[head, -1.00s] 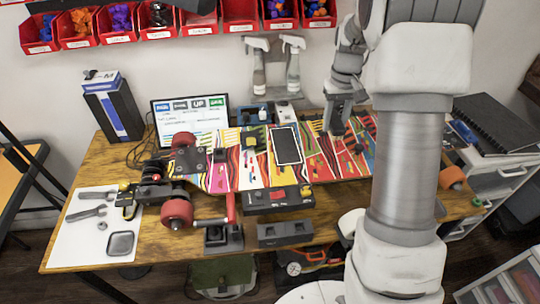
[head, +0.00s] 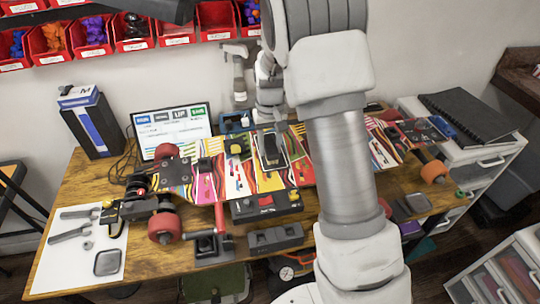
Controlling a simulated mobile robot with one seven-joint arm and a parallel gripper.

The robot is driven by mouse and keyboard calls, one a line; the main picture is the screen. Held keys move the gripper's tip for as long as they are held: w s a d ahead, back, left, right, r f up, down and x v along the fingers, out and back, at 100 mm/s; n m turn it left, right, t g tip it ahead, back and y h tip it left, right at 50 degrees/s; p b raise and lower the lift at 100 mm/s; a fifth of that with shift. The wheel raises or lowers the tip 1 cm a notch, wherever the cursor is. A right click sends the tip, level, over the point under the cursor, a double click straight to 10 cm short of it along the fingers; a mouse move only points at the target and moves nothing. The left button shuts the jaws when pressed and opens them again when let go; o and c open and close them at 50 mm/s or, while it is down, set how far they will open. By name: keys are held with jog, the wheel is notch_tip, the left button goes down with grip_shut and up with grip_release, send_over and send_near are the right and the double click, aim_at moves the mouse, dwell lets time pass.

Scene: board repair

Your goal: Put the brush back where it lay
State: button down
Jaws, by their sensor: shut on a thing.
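My gripper (head: 272,128) is over the middle of the colourful skateboard deck (head: 203,187) in the head view. It is shut on a small dark thing, which I take to be the brush (head: 271,149); its shape is hard to make out. The brush shows just below the fingers, in front of a black, white-rimmed flat panel (head: 283,163) on the deck. I cannot tell whether it touches the panel. My own arm hides part of the deck to the right.
A monitor (head: 172,127) and a spray bottle (head: 239,80) stand behind the deck. Red wheels (head: 164,228) and a black block (head: 275,238) are in front. A white mat (head: 75,262) with tools lies left. Red bins (head: 90,40) hang above.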

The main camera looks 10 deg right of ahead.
jog(key=shift+f, duration=1.95)
jog(key=shift+f, duration=0.2)
jog(key=shift+c, duration=2.1)
grip_release()
jog(key=shift+r, duration=0.15)
